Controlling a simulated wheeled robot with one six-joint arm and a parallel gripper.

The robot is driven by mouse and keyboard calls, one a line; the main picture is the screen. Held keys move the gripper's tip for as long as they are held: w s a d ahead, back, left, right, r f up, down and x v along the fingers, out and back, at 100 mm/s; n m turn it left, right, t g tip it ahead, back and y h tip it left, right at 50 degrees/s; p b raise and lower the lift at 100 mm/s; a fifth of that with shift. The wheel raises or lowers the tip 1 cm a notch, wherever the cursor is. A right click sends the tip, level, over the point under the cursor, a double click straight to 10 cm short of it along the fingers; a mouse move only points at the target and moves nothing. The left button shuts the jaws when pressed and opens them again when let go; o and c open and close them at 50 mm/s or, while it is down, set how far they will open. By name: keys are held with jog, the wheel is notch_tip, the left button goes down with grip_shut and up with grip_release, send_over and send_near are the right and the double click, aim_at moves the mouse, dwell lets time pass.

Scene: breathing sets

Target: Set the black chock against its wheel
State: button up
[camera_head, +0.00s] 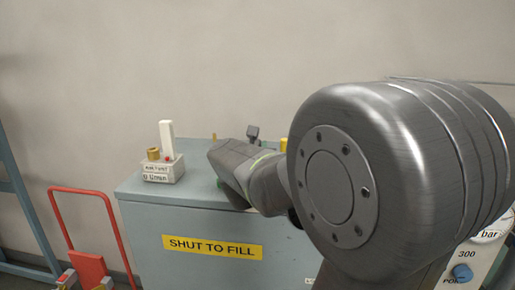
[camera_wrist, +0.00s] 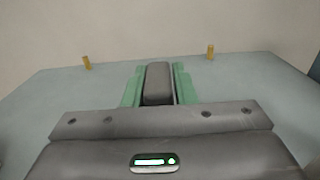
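My gripper (camera_wrist: 158,88) is over the top of the blue-grey cabinet, its green fingers pointing forward in the wrist view. A dark block with rounded edges (camera_wrist: 158,82), which looks like the black chock, sits between the fingers, with a green finger close along each side. Its underside and far end are hidden. In the head view the dark gripper body (camera_head: 236,170) shows left of my large arm joint, and the fingers and block cannot be made out. I cannot make out the chock's wheel in either view.
The cabinet (camera_head: 150,207) carries a "SHUT TO FILL" label. A pale block with a brass knob and white lever (camera_head: 163,172) stands on its left end. Brass pegs (camera_wrist: 86,63) stand along its back. A red cart frame (camera_head: 85,192) and blue rack (camera_head: 22,195) are at left.

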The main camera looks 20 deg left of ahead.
jog(key=shift+o, duration=1.3)
jog(key=shift+r, duration=0.15)
